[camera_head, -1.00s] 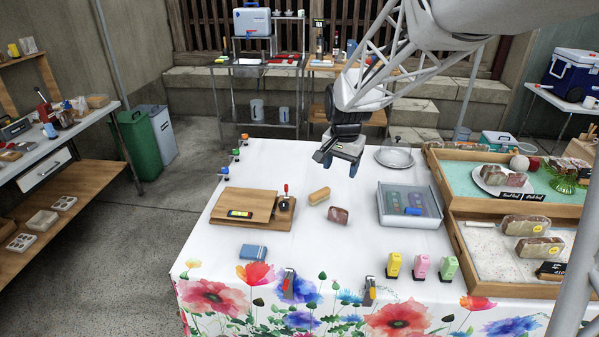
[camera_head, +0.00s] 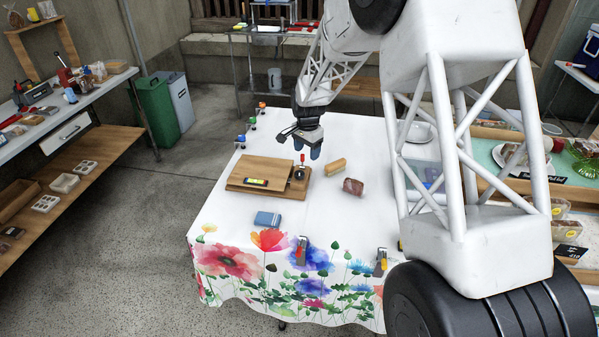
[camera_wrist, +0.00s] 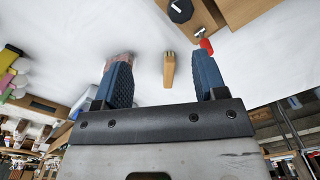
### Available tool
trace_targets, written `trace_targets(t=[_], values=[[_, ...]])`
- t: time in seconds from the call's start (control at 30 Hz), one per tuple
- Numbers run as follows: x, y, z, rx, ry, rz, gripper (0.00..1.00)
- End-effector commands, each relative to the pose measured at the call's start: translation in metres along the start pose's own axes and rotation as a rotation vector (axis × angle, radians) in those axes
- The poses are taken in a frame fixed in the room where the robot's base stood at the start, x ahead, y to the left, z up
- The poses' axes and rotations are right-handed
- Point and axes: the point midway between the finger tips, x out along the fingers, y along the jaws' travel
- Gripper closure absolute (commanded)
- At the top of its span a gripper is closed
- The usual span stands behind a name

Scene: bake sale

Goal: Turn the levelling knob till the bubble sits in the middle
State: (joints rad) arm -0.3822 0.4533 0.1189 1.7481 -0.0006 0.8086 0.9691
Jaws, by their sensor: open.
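The wooden board (camera_head: 240,170) lies on the white cloth at the table's left, with a small yellow bubble vial (camera_head: 256,182) near its front edge. The bubble is too small to place. A dark round knob (camera_head: 299,174) sits at the board's right end, with a red upright piece (camera_head: 302,158) beside or on it. In the wrist view the dark knob (camera_wrist: 180,10) and red piece (camera_wrist: 206,45) show at the top, beyond the fingers. My gripper (camera_head: 308,152) is open and empty, above and behind the knob, apart from it; both blue fingers also show in the wrist view (camera_wrist: 162,82).
A tan bar (camera_head: 335,167) and a reddish-brown loaf (camera_head: 353,187) lie right of the board. A blue block (camera_head: 267,219) lies in front. My arm covers much of the table's right side.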

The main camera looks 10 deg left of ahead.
Motion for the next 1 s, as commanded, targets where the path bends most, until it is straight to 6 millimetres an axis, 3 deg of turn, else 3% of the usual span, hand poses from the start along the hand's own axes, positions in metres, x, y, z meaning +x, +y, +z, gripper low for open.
trace_targets(t=[0.1, 0.3, 0.77, 1.0], values=[[0.019, -0.018, 0.002, 0.016, -0.004, 0.006, 0.35], [0.034, -0.031, 0.003, 0.032, -0.007, 0.010, 0.35], [0.037, -0.032, 0.003, 0.034, -0.008, 0.011, 0.35], [0.051, -0.032, 0.003, 0.034, -0.008, 0.012, 0.35]])
